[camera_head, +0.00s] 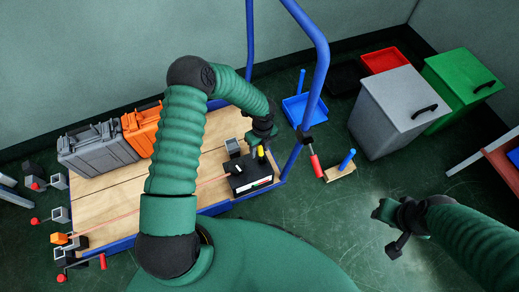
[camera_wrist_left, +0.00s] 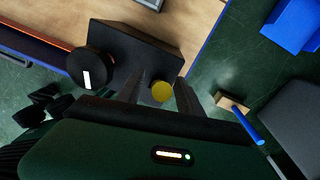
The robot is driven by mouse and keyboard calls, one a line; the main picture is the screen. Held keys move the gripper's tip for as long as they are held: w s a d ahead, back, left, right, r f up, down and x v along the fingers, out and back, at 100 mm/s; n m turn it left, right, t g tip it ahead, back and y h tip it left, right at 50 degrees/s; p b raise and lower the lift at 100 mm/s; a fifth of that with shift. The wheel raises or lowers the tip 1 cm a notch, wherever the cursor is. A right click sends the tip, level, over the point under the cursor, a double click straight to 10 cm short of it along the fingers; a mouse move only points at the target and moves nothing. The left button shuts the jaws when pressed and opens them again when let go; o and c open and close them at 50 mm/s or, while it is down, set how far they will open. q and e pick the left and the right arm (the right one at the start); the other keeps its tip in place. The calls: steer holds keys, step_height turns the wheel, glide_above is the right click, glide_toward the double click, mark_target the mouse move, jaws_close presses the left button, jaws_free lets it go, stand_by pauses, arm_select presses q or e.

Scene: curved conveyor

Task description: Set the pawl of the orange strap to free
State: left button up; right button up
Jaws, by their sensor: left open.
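The thin orange strap (camera_head: 205,184) runs across the wooden cart deck to a black ratchet box (camera_head: 250,181). In the left wrist view the box (camera_wrist_left: 140,45) carries a round black knob (camera_wrist_left: 89,66) with a white mark, beside the orange strap (camera_wrist_left: 40,36). A yellow-tipped part, likely the pawl (camera_wrist_left: 161,92), stands at the box's near edge. My left gripper (camera_wrist_left: 172,95) is open, with one finger on each side of the yellow tip; contact is unclear. In the head view, it is above the box (camera_head: 259,147). My right gripper (camera_head: 387,228) is away over the floor at right.
A grey case (camera_head: 97,150) and an orange case (camera_head: 141,128) stand on the deck (camera_head: 105,202). The blue cart frame (camera_head: 317,85) rises beside the ratchet box. Grey (camera_head: 392,112) and green (camera_head: 462,84) bins stand at right. Several red-knobbed levers line the left side.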

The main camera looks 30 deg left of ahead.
arm_select(q)
steer(key=shift+c, duration=0.2)
steer(key=shift+d, duration=0.1)
jaws_close()
steer(key=shift+r, duration=0.1)
stand_by(0.9)
